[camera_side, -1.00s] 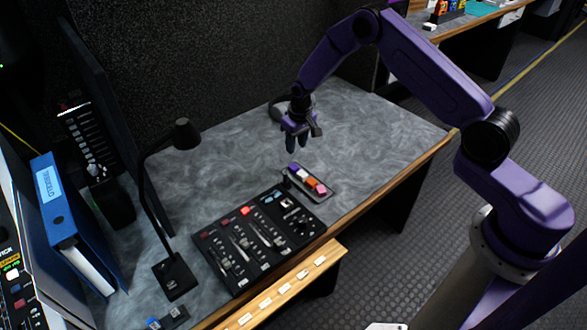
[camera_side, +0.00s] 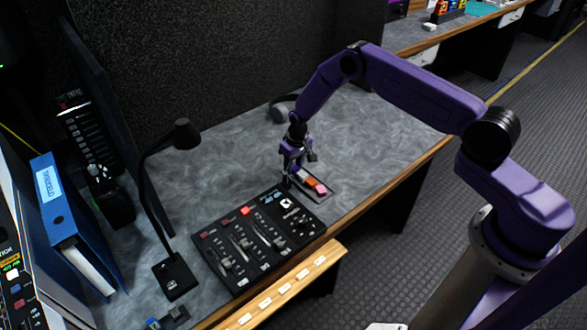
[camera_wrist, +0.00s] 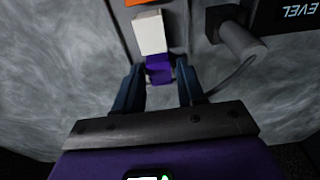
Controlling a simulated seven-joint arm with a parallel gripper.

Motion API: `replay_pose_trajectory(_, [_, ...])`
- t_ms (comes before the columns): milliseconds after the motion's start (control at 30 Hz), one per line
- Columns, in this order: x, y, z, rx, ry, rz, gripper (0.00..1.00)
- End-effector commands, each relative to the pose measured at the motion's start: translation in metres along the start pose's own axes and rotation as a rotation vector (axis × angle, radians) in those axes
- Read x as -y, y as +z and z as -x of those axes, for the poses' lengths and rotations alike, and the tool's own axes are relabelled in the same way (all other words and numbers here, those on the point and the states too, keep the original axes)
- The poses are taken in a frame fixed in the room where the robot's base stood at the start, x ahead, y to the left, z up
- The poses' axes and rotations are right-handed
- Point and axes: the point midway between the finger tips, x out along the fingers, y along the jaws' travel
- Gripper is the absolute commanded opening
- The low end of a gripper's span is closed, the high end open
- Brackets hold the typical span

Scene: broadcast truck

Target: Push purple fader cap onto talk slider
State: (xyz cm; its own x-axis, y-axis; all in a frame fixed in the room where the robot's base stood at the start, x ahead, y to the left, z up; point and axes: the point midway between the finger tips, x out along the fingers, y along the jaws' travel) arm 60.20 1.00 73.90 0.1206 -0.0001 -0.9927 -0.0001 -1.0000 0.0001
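The purple fader cap (camera_wrist: 158,68) lies at the near end of a row of caps in the wrist view. My gripper (camera_wrist: 160,72) is open, with one finger on each side of the cap and small gaps visible. In the side view my gripper (camera_side: 289,182) is down at the cap tray (camera_side: 328,197) and hides the purple cap. The black control panel (camera_side: 225,262) lies left of and in front of my gripper, with several sliders. Its labels are too small to tell which slider is talk.
A white cap (camera_wrist: 150,33) sits beside the purple one; orange (camera_side: 309,181) and pink (camera_side: 320,189) caps lie farther along. A dark cylindrical fitting with a cable (camera_wrist: 240,42) stands right of the tray.

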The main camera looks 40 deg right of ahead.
Motion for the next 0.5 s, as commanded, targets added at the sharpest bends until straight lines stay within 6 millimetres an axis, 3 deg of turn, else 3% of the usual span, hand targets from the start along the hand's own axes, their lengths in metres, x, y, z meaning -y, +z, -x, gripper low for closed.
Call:
replay_pose_trajectory(167, [0.0,-0.0001,0.0001,0.0,0.0,0.0,0.39])
replay_pose_trajectory(300, [0.0,-0.0001,0.0002,0.0,0.0,0.0,0.0])
replay_pose_trajectory(500, [0.0,0.0,0.0003,0.0,0.0,0.0,0.0])
